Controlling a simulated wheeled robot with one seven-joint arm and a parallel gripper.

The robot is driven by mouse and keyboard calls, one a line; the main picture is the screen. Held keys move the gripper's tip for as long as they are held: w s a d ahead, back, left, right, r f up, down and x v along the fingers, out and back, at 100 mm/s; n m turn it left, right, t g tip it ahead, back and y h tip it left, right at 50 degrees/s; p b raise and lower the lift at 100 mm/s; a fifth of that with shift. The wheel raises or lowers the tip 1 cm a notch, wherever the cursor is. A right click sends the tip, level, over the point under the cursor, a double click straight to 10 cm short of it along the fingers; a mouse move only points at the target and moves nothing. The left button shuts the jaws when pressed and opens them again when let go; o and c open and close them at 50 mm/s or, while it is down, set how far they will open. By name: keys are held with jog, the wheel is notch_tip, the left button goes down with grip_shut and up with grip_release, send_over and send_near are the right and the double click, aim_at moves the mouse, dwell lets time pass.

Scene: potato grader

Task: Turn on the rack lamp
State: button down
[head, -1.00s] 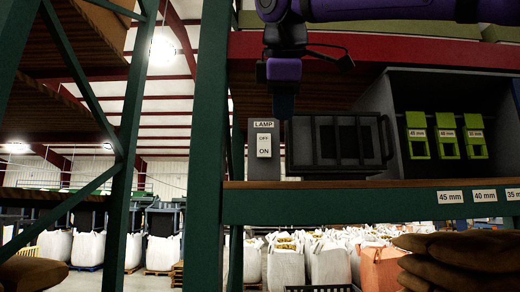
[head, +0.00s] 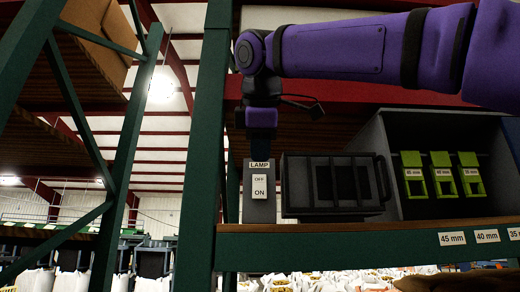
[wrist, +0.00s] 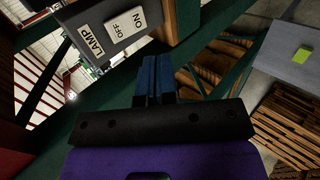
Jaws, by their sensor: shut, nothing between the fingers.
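The lamp switch (head: 259,186) is a white rocker marked OFF above ON, on a grey box labelled LAMP (head: 248,205). The box stands on the rack shelf beside the green post. The switch also shows at the upper left of the wrist view (wrist: 126,28), with the ON end farthest right. I cannot tell which half is pressed in. My gripper (head: 262,148) is just above the LAMP label in the head view, its tips dark and hard to make out. In the wrist view my gripper (wrist: 157,62) shows its blue fingers together and empty, apart from the switch.
A dark caged unit (head: 335,186) stands right of the switch box. The green rack post (head: 207,150) stands close on the left. The shelf edge (head: 350,240) runs below.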

aim_at(259, 197)
jog(key=x, duration=0.6)
jog(key=w+r+x, duration=0.1)
jog(key=x, duration=0.2)
jog(key=shift+w+f, duration=0.1)
jog(key=shift+w, duration=0.65)
jog(key=shift+w+f+t, duration=0.15)
jog(key=shift+w+t, duration=0.1)
jog(key=shift+t, duration=0.15)
